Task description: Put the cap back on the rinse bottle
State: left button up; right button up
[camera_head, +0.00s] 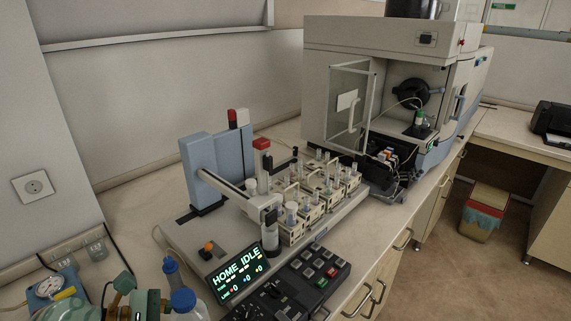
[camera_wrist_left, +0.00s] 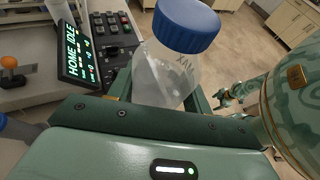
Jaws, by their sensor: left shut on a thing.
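A clear bottle (camera_wrist_left: 160,75) with faint markings stands between the fingers of my left gripper (camera_wrist_left: 160,98) in the left wrist view, and the gripper is shut on it. A blue ribbed cap (camera_wrist_left: 187,24) is over the top of this bottle; I cannot tell whether it is screwed down. In the head view the blue cap (camera_head: 184,299) and the bottle show at the bottom edge, right of my green left arm. A small green part at the right of the wrist view looks like my right gripper (camera_wrist_left: 232,97); its jaws are too small to read.
A blue cone-topped bottle (camera_head: 171,266) stands just behind the held bottle. The autosampler (camera_head: 215,225) with a lit display and a dark button panel (camera_head: 300,280) are to the right.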

pick_arm(q)
jog(key=w+a+r+n+t+y+b, duration=0.1)
jog(key=w+a+r+n+t+b, duration=0.1)
jog(key=w+a+r+n+t, duration=0.1)
jog(key=shift+w+a+r+y, duration=0.35)
jog(key=shift+a+r, duration=0.1)
jog(key=shift+a, duration=0.1)
jog(key=shift+d, duration=0.1)
jog(key=w+d+f+m+g+h, duration=0.1)
jog(key=d+m+g, duration=0.3)
jog(key=d, duration=0.3)
jog(key=w+d+f+m+g+h, duration=0.1)
jog(key=d+m+g, duration=0.3)
jog(key=d, duration=0.4)
jog(key=shift+g, duration=0.5)
jog(key=shift+h, duration=0.25)
